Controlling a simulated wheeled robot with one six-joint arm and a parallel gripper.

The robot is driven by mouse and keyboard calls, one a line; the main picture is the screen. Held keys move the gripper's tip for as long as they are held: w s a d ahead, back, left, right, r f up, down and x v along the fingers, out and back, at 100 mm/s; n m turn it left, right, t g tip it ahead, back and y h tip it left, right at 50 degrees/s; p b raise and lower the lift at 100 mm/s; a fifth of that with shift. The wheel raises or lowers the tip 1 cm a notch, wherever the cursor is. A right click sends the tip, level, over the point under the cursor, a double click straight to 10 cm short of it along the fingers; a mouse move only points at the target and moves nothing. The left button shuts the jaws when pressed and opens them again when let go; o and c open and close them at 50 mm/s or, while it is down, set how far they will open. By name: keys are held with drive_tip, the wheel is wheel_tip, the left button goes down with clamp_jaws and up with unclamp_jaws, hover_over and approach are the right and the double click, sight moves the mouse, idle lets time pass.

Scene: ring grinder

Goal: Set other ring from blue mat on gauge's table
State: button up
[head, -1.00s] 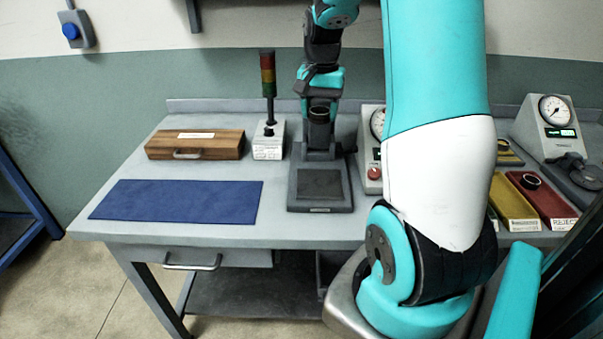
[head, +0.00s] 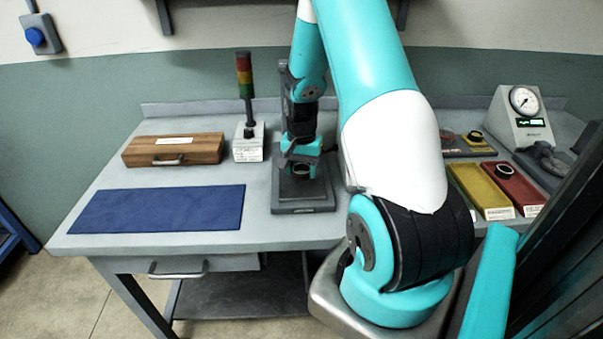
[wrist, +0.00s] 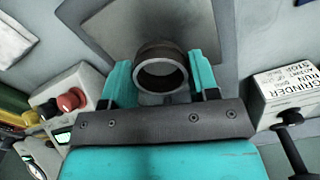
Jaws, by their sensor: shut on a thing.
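My gripper (head: 300,165) is shut on a dark metal ring (wrist: 160,48), holding it between its two teal fingers in the wrist view. In the head view the ring (head: 301,177) is low over the grey stand (head: 303,209) with a square plate. The plate (wrist: 105,30) lies beyond the ring in the wrist view; I cannot tell whether the ring touches it. The blue mat (head: 158,209) is bare. A dial gauge box (head: 519,118) stands at the right of the bench.
A wooden case (head: 174,150) and a signal light on a grinder-labelled box (head: 248,146) stand left of the stand. A yellow tray (head: 480,190) and a red tray (head: 522,195), with a ring (head: 506,171), are at the right. A red button (wrist: 70,100) shows near the gripper.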

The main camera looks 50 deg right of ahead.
drive_tip(key=shift+f, duration=1.15)
drive_tip(key=shift+f, duration=0.1)
drive_tip(key=o, duration=1)
